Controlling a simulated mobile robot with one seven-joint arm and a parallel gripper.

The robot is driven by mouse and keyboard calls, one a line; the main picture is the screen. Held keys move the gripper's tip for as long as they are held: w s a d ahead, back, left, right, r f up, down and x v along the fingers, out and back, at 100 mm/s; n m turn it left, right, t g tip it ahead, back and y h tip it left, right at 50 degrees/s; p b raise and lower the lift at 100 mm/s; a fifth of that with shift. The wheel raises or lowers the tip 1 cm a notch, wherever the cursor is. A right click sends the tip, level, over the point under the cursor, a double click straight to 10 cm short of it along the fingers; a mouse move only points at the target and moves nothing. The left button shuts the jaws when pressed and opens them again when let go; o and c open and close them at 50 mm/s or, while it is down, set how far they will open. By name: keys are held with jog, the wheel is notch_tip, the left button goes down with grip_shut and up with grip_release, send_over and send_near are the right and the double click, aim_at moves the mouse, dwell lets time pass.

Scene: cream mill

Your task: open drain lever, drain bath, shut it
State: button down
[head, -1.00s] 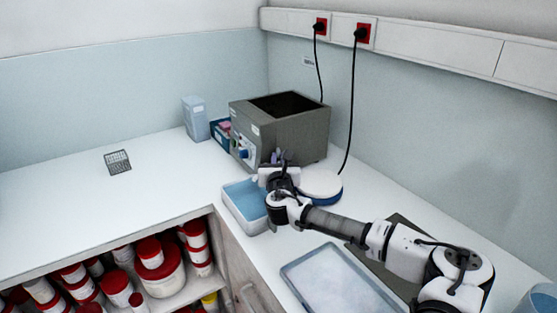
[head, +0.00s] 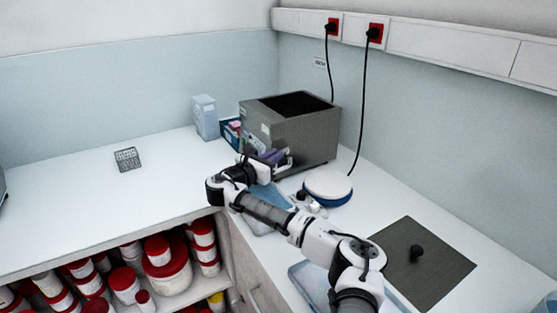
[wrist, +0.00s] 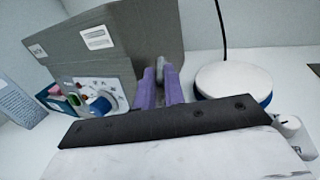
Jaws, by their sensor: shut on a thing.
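The bath is a grey, open-topped box (head: 300,128) at the back of the counter; in the wrist view its front face (wrist: 110,45) shows a panel with a blue dial. My gripper (head: 275,155) is at the bath's lower front, right of the dial. In the wrist view its purple fingers (wrist: 160,72) are closed around a small grey piece (wrist: 160,66), apparently the drain lever. The fingers hide most of it, so I cannot tell its position. A shallow tray with blue inside (head: 262,195) sits before the bath, partly hidden by my arm.
A round white device with a blue base (head: 328,186) stands right of the bath. A pale blue box (head: 205,117) stands left of it. A wire rack (head: 127,159) and a dark mat (head: 425,270) lie on the counter. The left counter is mostly clear.

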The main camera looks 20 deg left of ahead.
jog(key=shift+w+a+m+g+h, duration=0.2)
jog(key=shift+a+m+g+h, duration=0.2)
jog(key=shift+m+h, duration=0.4)
jog(key=shift+w+a+m+g+h, duration=0.15)
jog(key=shift+a+m+g+h, duration=0.3)
jog(key=shift+h, duration=0.65)
jog(key=shift+d, duration=0.1)
jog(key=shift+r, duration=0.1)
jog(key=c, duration=1.5)
grip_release()
